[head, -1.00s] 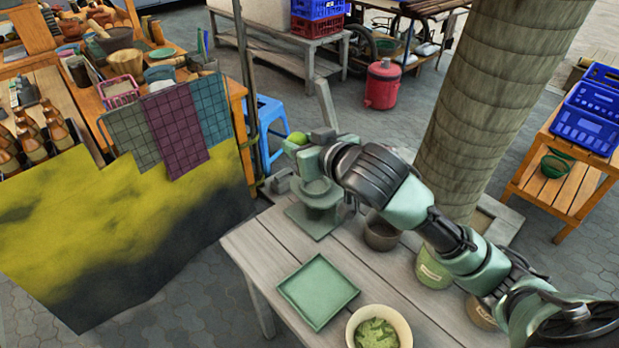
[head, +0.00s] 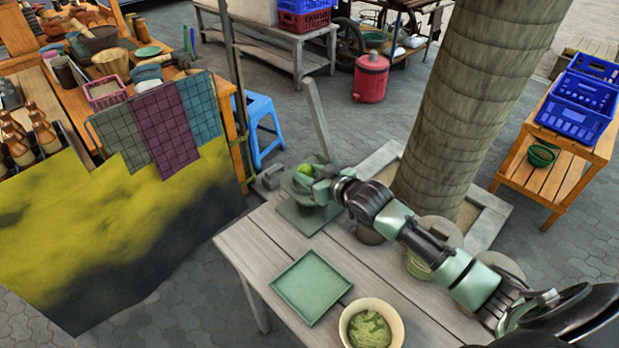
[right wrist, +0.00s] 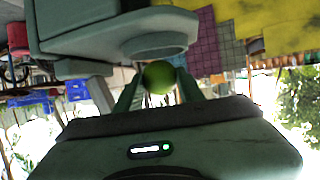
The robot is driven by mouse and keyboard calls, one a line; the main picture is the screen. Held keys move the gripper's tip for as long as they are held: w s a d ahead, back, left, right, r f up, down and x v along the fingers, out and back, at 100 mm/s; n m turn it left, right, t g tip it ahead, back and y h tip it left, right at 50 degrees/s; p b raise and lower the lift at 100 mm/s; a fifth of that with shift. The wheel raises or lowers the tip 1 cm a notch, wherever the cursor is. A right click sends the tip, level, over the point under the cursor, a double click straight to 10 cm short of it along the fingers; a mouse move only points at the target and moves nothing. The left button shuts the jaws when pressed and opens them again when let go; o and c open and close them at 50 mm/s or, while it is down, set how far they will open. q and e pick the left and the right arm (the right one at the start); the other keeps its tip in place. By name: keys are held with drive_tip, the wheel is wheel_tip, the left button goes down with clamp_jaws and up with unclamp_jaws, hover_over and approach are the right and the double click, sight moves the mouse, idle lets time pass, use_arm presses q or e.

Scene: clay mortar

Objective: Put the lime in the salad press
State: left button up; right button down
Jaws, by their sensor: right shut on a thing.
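The lime (head: 305,169) is a small bright green ball, held between the fingertips of my right gripper (head: 311,176). It also shows in the right wrist view (right wrist: 158,77), between the two fingers. The salad press (head: 300,219) is grey-green with a square base and a long raised grey lever, standing at the table's far left corner. My right gripper and the lime are at the upper part of the press in the head view. In the right wrist view the round press part (right wrist: 115,40) is close to the lime; I cannot tell whether they touch. My left gripper is not in view.
A square green tray (head: 311,287) and a pale bowl (head: 346,322) with green contents are at the table's front. Pots stand partly hidden under my right arm. A thick trunk-like post (head: 455,110) rises behind the table. Bare table lies left of the tray.

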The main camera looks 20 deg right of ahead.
drive_tip(key=shift+f, duration=0.9)
drive_tip(key=shift+f, duration=0.15)
drive_tip(key=c, duration=1.2)
unclamp_jaws()
drive_tip(key=shift+o, duration=0.2)
drive_tip(key=shift+r, duration=0.2)
drive_tip(key=v, duration=1.2)
drive_tip(key=shift+b, duration=0.45)
